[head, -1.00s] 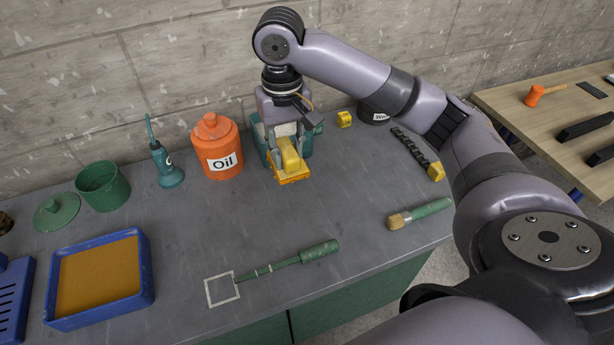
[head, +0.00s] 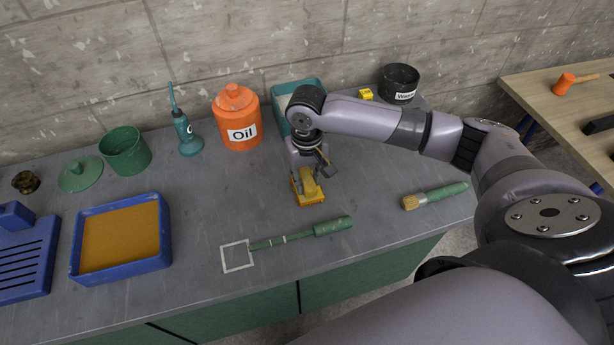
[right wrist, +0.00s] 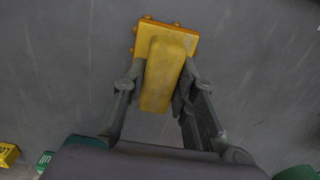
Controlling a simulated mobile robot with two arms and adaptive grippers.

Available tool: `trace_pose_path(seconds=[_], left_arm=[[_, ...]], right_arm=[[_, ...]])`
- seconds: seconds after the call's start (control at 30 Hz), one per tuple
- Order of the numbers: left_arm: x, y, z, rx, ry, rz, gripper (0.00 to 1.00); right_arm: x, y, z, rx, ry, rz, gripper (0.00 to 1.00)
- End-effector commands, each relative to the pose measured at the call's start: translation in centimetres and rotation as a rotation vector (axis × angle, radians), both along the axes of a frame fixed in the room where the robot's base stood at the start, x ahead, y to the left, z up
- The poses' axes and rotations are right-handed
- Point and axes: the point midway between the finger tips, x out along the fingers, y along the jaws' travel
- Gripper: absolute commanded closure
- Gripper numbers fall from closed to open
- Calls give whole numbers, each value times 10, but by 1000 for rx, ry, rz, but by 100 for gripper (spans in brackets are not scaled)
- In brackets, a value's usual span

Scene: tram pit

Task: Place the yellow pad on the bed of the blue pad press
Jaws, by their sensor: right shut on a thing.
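My right gripper (head: 308,170) is shut on the grip block and holds the pad over the middle of the grey bench. In the right wrist view the pad (right wrist: 165,70) sits between the two fingers (right wrist: 160,95), its plate pointing away from the wrist. A blue slotted fixture (head: 25,262) with a raised blue block, which looks like the pad press, stands at the far left, cut by the picture edge. My left gripper is not in view.
A blue tray with an ochre filling (head: 120,282) stands right of the slotted fixture. A green-handled tool with a square frame (head: 325,228) and a brush (head: 435,195) lie in front. The orange oil jar (head: 237,112), teal oiler (head: 188,135), green pot (head: 126,150) and teal bin (head: 290,88) line the back.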

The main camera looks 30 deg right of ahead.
Motion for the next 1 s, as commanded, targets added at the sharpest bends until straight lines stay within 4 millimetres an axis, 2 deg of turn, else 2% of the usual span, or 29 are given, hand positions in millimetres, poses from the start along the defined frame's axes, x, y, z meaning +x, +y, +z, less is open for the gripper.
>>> trace_pose_path(seconds=[0.37,0.4,0.67,1.0], left_arm=[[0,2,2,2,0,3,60],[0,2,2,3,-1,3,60],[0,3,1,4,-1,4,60],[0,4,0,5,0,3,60]], right_arm=[[0,0,-3,1,0,0,100],[0,0,-3,1,-1,0,72],[0,0,-3,1,-1,0,55],[1,0,-2,1,-2,0,54]])
